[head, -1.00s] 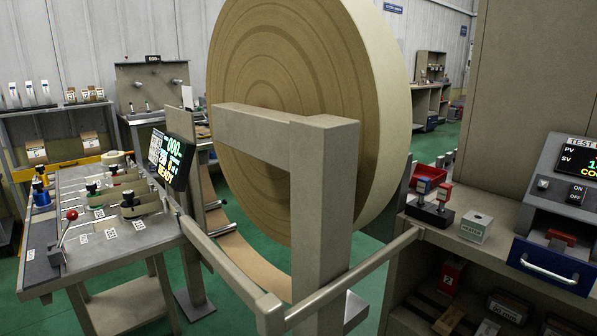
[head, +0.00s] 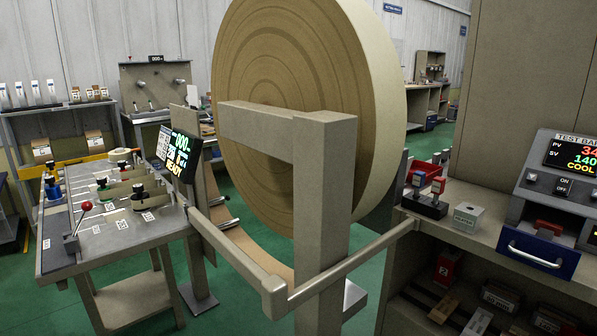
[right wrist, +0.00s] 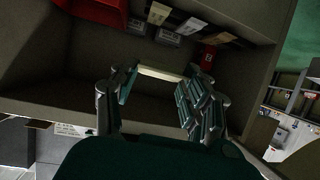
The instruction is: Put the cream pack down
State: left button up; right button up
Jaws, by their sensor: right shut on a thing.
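In the right wrist view my right gripper (right wrist: 158,80) is shut on a thin cream-coloured pack (right wrist: 162,74), which spans between its two fingertips. Only a narrow edge of the pack shows. Behind it is the dark inside of a shelf compartment (right wrist: 60,65); I cannot tell whether the pack touches any surface. My left gripper is in neither current view.
In the head view a huge brown roll (head: 300,110) stands in a beige frame (head: 320,200). A bench with levers (head: 110,225) is at left. At right a counter (head: 490,229) holds a test unit (head: 560,170), above shelves with boxes (head: 448,268).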

jog(key=w+a+r+n+t+y, duration=0.3)
jog(key=w+a+r+n+y, duration=0.15)
jog(key=a+r, duration=0.85)
jog(key=s+a+r+n+y, duration=0.2)
jog(key=a+r+n+y, duration=0.25)
jog(key=a+r, duration=0.5)
pick_arm(q)
jog(key=s+a+f+p, duration=0.1)
jog(key=s+p, duration=0.7)
jog(key=s+a+g+p, duration=0.1)
jog(key=s+a+p, duration=0.1)
jog(key=s+p, duration=0.6)
jog(key=shift+s+f+p, duration=0.3)
jog(key=shift+s+f, duration=0.05)
jog(key=shift+s, duration=0.45)
pick_arm(e)
jog(key=s+r+t, duration=0.1)
jog(key=s+r, duration=0.3)
jog(key=s, duration=0.1)
jog(key=shift+s+d+r, duration=0.3)
jog(key=shift+s+d, duration=0.05)
